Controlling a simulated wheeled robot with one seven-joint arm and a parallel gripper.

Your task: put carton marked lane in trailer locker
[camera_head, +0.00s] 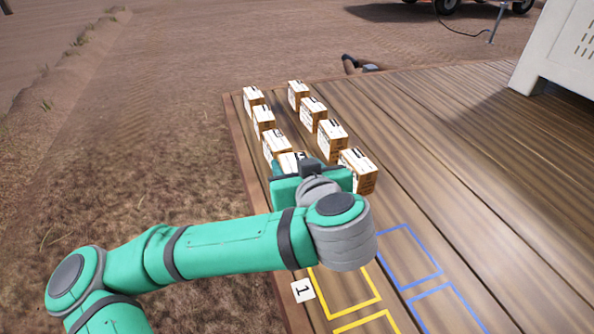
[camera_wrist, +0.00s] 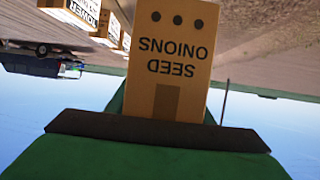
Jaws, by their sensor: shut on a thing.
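My gripper (camera_head: 296,168) is shut on a brown carton (camera_wrist: 175,60) at the near end of the left row on the wooden deck. In the wrist view the carton's face reads "SEED ONIONS" upside down, with three dark dots. In the head view only the white top of this carton (camera_head: 290,159) shows past my gripper. I cannot tell whether it is lifted. Several similar cartons stand in two rows, such as one in the left row (camera_head: 277,146) and one in the right row (camera_head: 361,178). Their lane marks are too small to read. I cannot identify the trailer locker.
The wooden deck (camera_head: 440,150) is clear right of the cartons. Yellow (camera_head: 345,308) and blue (camera_head: 408,255) outlines and a "1" plate (camera_head: 303,291) lie near me. A pale large container (camera_head: 560,60) stands at right. A wheeled vehicle (camera_head: 447,5) shows at the top.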

